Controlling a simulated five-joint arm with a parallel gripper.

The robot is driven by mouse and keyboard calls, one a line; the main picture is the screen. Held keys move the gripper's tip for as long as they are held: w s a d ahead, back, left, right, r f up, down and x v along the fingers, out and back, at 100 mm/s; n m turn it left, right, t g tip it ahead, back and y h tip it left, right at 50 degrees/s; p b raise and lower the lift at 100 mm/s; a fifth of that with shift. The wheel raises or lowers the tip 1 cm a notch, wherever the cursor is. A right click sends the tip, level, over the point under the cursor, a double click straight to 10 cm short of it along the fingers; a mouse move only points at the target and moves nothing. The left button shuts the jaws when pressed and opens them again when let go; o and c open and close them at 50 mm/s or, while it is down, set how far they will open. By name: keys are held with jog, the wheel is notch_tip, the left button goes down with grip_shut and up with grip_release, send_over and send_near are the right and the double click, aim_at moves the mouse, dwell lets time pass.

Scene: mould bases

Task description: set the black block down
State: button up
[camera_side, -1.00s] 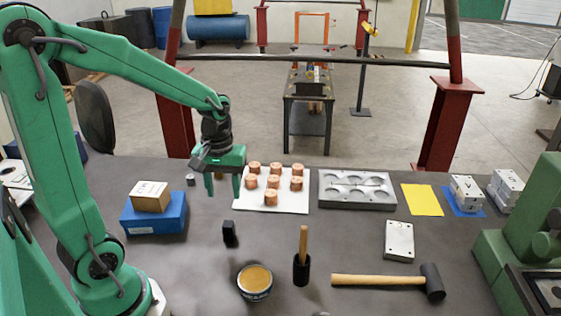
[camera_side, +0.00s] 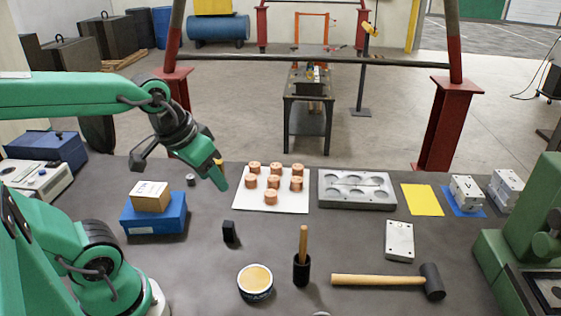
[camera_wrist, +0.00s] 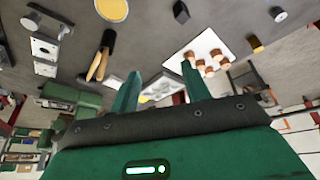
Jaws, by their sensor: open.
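The black block (camera_side: 229,232) stands on the dark bench top, right of the blue box and in front of the white board. It also shows in the wrist view (camera_wrist: 181,12), well away from my fingers. My gripper (camera_side: 221,182) is open and empty, raised above the bench behind the block, just left of the white board. In the side view its fingers overlap and point down to the right. In the wrist view both green fingers (camera_wrist: 160,85) stand apart with nothing between them.
A white board (camera_side: 285,206) with several copper cylinders lies right of my gripper, beside a grey mould base (camera_side: 356,202). A cardboard box sits on a blue box (camera_side: 172,219).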

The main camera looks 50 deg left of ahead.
jog(key=shift+s+d+r+m+t, duration=0.5)
jog(key=shift+s+r+m, duration=0.05)
jog(key=shift+s+m, duration=0.25)
